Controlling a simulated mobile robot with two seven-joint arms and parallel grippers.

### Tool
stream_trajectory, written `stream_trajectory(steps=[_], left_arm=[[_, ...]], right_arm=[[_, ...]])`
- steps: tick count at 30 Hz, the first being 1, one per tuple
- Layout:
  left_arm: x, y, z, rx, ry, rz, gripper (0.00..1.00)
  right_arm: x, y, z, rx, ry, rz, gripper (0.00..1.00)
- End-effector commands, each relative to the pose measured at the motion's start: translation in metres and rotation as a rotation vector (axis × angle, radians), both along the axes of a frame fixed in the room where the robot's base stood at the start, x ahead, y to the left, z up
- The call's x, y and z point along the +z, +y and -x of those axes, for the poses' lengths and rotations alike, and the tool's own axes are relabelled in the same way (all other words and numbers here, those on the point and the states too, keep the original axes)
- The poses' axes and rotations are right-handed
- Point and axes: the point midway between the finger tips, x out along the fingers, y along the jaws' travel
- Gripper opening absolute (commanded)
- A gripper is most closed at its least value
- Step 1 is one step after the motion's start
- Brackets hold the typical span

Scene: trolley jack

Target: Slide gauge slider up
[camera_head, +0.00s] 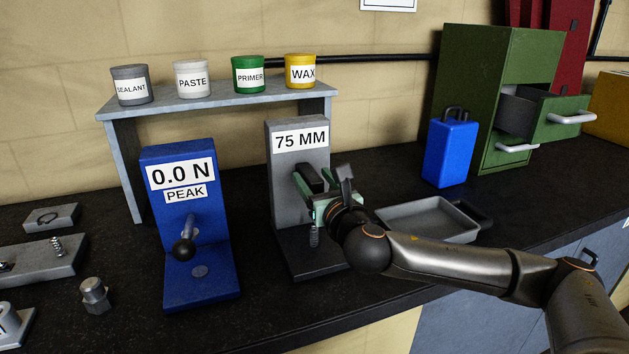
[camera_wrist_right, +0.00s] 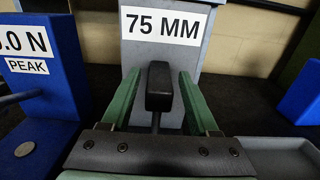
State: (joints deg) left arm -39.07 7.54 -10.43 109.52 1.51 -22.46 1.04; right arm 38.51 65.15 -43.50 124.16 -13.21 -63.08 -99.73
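The grey gauge (camera_head: 293,205) stands upright on the counter with a label reading "75 MM"; its upper face also shows in the right wrist view (camera_wrist_right: 190,55). Its black slider knob (camera_head: 312,176) sticks out from the front below the label. My right gripper (camera_head: 315,187) is at the knob. In the right wrist view, its green fingers are open on both sides of the knob (camera_wrist_right: 159,88), with gaps visible on each side. The gripper partly hides the gauge's lower front in the head view. My left gripper is not in view.
A blue force gauge (camera_head: 207,260) reading "0.0 N PEAK" stands just left. A shelf (camera_head: 222,104) with several labelled cans is behind. A grey tray (camera_head: 425,210) and blue case (camera_head: 450,155) are to the right, near a green cabinet (camera_head: 485,80) with an open drawer.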

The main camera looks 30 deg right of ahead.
Motion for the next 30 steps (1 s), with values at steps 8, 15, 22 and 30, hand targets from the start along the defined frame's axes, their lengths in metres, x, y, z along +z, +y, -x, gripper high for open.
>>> stream_trajectory(steps=[8, 15, 22, 30], left_arm=[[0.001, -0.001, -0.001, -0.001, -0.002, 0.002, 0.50], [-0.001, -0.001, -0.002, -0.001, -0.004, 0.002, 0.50], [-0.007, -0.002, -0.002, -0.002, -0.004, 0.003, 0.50], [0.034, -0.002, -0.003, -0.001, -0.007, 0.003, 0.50]], right_arm=[[-0.003, 0.000, 0.000, 0.000, 0.006, -0.001, 0.68], [-0.004, 0.005, 0.019, 0.002, 0.007, 0.000, 0.68], [-0.004, 0.016, 0.063, 0.003, 0.007, 0.002, 0.68], [0.003, 0.022, 0.091, -0.002, 0.013, 0.001, 0.68]])
